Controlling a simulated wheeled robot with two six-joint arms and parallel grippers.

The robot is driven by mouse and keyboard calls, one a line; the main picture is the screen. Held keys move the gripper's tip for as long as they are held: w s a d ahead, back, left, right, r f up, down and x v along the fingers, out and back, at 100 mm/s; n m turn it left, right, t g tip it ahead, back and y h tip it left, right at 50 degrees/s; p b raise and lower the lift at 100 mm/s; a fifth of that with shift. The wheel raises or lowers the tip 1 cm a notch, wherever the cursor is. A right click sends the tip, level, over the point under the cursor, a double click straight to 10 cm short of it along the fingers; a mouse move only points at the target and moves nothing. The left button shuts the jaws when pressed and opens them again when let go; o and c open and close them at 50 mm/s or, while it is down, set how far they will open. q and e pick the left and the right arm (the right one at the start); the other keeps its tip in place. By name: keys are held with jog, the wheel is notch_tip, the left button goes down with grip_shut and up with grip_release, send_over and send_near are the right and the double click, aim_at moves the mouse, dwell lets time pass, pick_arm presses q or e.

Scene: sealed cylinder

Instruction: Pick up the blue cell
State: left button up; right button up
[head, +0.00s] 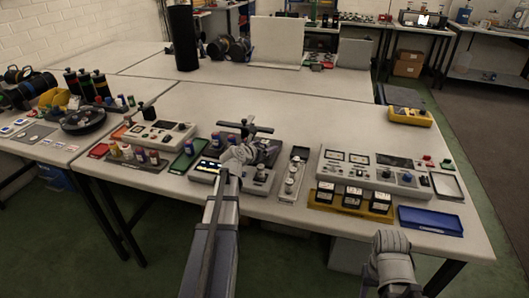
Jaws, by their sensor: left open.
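My left gripper (246,127) is open above the middle of the near table, over a grey device (258,187). Its wrist and arm hide part of that device. A small blue cylinder (189,147), which looks like the blue cell, stands at the green tray (184,163), left of the gripper and apart from it. Another small blue and red cylinder (215,139) shows closer to the gripper. Which one is the blue cell is hard to tell at this size. My right arm shows at the lower right; its fingers are not visible.
A rack of small coloured cylinders (127,152) stands left of the green tray. A grey control panel (375,172), a yellow holder (352,200) and a blue tray (430,220) are on the right. A tall black cylinder (184,38) stands behind. The table's middle back is clear.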

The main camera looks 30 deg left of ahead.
pick_arm(q)
grip_shut()
dwell(0.6)
